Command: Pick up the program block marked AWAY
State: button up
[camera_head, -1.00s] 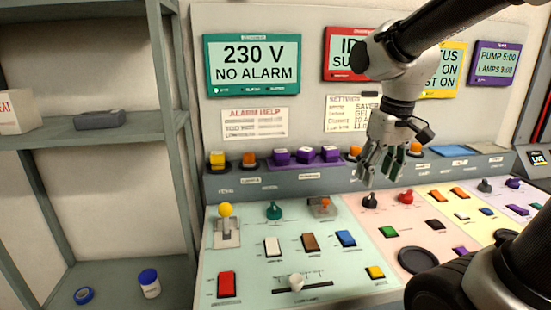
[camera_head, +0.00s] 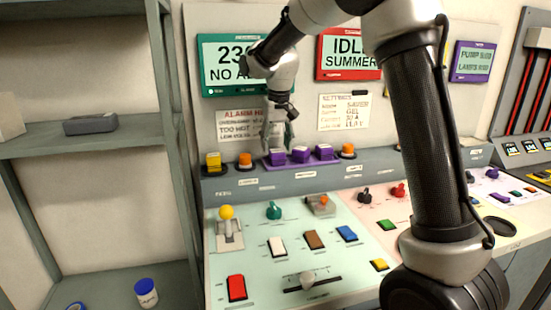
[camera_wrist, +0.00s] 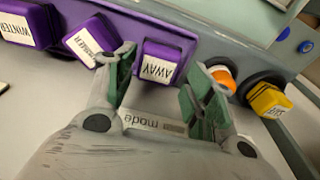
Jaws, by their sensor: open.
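The purple program block marked AWAY (camera_wrist: 165,62) sits upside down in the wrist view, its label readable, between and just beyond the fingertips of my gripper (camera_wrist: 160,85). My gripper is open and empty, with green pads on its fingers. In the head view the gripper (camera_head: 279,140) hangs above the left end of the purple block row, and the leftmost block (camera_head: 278,156) is close under it. Any gap between fingers and block is hard to judge. Beside it in the wrist view are the purple SUMMER block (camera_wrist: 92,40) and WINTER block (camera_wrist: 30,22).
An orange knob (camera_wrist: 222,76) and a yellow block marked SAVE (camera_wrist: 268,100) stand close beside the gripper's other finger. The sloping panel (camera_head: 255,265) below carries switches and levers. Wall signs stand behind the ledge. A grey shelf (camera_head: 110,140) is at left.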

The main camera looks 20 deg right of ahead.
aim_at(277, 151)
jog(key=f, duration=0.4)
jog(key=shift+w+d, duration=0.15)
jog(key=shift+w, duration=0.2)
jog(key=shift+r, duration=0.1)
jog(key=c, duration=0.8)
